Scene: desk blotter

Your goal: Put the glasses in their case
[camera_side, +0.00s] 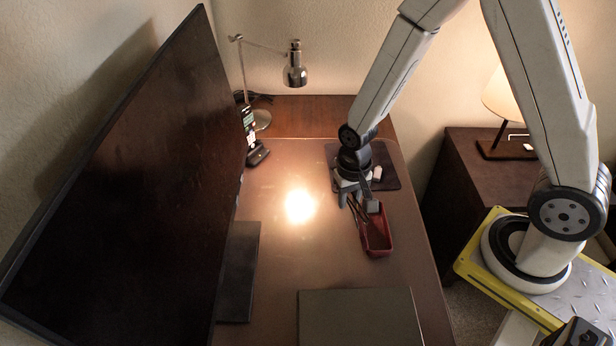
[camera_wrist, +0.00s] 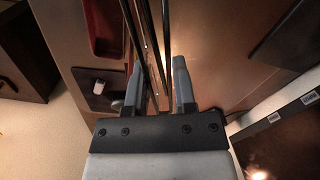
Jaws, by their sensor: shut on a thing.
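The glasses (camera_side: 357,213) show as thin dark rods at my gripper (camera_side: 358,205). In the wrist view the dark legs of the glasses (camera_wrist: 153,42) run up between the two grey fingers of my gripper (camera_wrist: 157,64). My gripper is shut on the glasses, with a gap between its fingertips. The case (camera_side: 388,240) is a red, open, tray-like box on the desk, just right of and nearer than my gripper. It also shows at the top left of the wrist view (camera_wrist: 104,46). The lenses are not clear in either view, and I cannot tell the glasses' exact height.
A dark mouse pad (camera_side: 393,181) with a white mouse (camera_side: 377,173) lies behind my gripper. A large monitor (camera_side: 130,170) stands left, and a lamp (camera_side: 294,70) stands at the back. A closed grey laptop (camera_side: 360,318) lies in front. The desk's middle is clear.

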